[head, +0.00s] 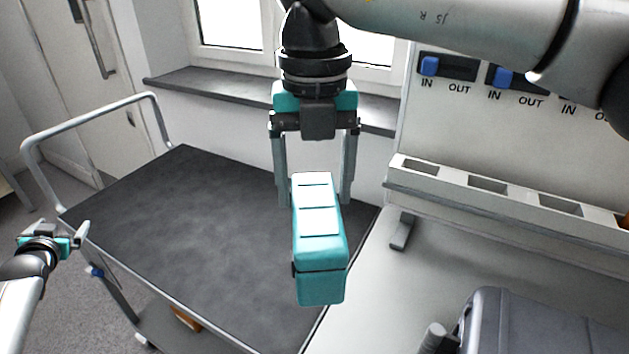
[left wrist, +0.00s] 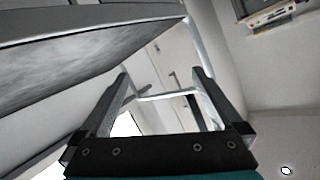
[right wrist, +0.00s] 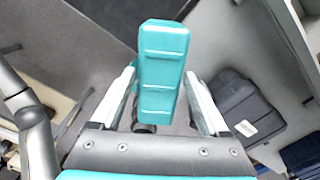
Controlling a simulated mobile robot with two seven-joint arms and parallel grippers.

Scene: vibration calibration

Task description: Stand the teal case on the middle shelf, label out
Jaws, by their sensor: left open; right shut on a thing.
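The teal case (head: 320,268) hangs from my right gripper (head: 315,190), over the right edge of the dark-topped cart. The gripper is shut on it, one finger on each side. The case is a small rounded box with ridged panels on the face turned up. It also shows between the fingers in the right wrist view (right wrist: 163,70). I cannot make out a label on it. My left gripper (head: 60,238) is open and empty at the far left, outside the cart's near left corner. I cannot pick out the middle shelf in these views.
The cart's black top (head: 200,220) is bare, with a bent rail handle (head: 90,117) on its left. On the right a pale bench carries a slotted rack (head: 500,190) under a panel marked IN and OUT (head: 480,95). A grey hard case (head: 540,325) sits at lower right.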

